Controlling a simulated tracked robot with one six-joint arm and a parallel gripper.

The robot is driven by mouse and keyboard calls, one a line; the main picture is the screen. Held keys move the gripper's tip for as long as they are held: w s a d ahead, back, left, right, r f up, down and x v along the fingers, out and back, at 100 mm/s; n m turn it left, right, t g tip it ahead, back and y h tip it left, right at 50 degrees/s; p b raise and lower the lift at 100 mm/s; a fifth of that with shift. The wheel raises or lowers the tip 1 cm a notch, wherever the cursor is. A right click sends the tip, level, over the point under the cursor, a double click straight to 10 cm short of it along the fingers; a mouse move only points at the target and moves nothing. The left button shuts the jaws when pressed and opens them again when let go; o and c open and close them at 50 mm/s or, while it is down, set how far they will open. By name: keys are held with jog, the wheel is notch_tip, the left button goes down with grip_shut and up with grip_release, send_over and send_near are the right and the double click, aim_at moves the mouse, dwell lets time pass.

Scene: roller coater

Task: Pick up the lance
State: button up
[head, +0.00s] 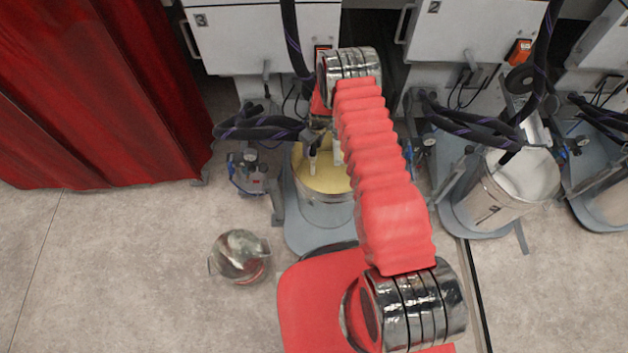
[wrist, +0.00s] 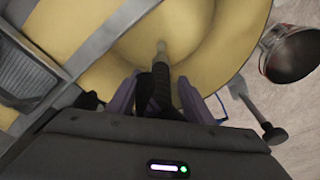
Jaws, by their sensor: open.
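The lance (wrist: 160,82) appears in the wrist view as a dark, ribbed rod with a pale tip. It points up the picture over a yellow surface. My gripper (wrist: 156,92) is open, with one purple-grey finger on each side of the lance. The lance lies between the fingers; I cannot tell whether either finger touches it. In the head view my red arm covers most of this spot, and the lance cannot be clearly made out there.
A drum with yellow contents (head: 322,181) stands below my arm. A drum with pale contents (head: 507,190) is to the right. A red curtain (head: 95,95) and grey cabinets (head: 262,38) border the area. Dark hoses (head: 262,124) hang nearby.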

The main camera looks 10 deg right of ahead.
jog(key=shift+c, duration=0.2)
grip_shut()
dwell(0.4)
